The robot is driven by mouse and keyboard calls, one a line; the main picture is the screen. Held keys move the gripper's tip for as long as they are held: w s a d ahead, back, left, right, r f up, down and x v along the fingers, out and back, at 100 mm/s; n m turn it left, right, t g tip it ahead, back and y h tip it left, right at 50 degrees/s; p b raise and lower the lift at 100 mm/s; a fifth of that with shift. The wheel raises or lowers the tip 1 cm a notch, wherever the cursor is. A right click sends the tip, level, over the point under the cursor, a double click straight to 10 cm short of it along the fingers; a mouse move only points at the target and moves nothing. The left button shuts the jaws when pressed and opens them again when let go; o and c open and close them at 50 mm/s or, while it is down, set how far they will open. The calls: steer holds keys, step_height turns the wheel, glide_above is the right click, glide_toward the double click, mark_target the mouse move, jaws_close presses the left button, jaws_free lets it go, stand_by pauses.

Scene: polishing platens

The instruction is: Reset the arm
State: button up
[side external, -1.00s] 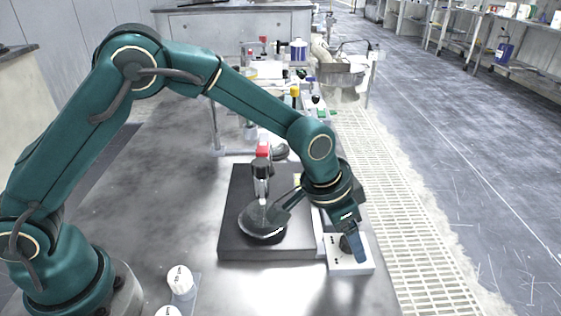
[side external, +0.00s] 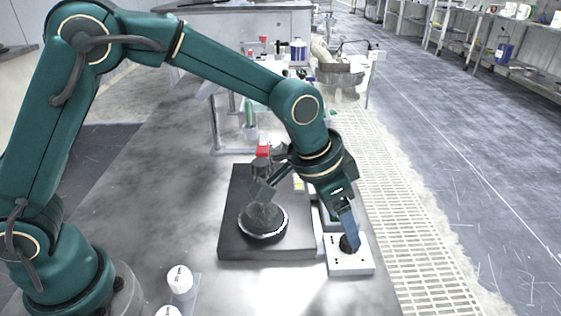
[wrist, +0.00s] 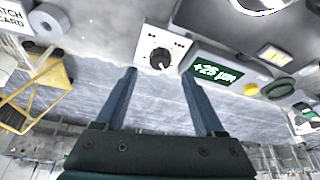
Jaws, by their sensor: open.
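My gripper (side external: 306,210) is open and empty, its two fingers spread wide above the work. In the wrist view its fingertips (wrist: 159,75) point toward a white control box (wrist: 148,36) with a black knob (wrist: 160,58), which appears between them and apart from them.
A green display (wrist: 215,72) reading "+25 µm" sits beside the knob box. White containers (side external: 180,280) stand at the front of the bench. The left bench top is mostly clear.

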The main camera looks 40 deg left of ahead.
steer(key=s+a+r+n+t, duration=0.3)
steer(key=s+a+r, duration=0.2)
steer(key=a+r, duration=0.7)
steer(key=s+a+f+n+g+y, duration=0.1)
steer(key=s+a+f+n+y, duration=0.1)
steer(key=s, duration=1.1)
step_height(320, 180, down, 2)
steer(key=shift+s+a+f+n, duration=0.1)
steer(key=shift+s+a+n, duration=0.3)
steer(key=shift+a, duration=0.75)
steer(key=shift+w, duration=0.3)
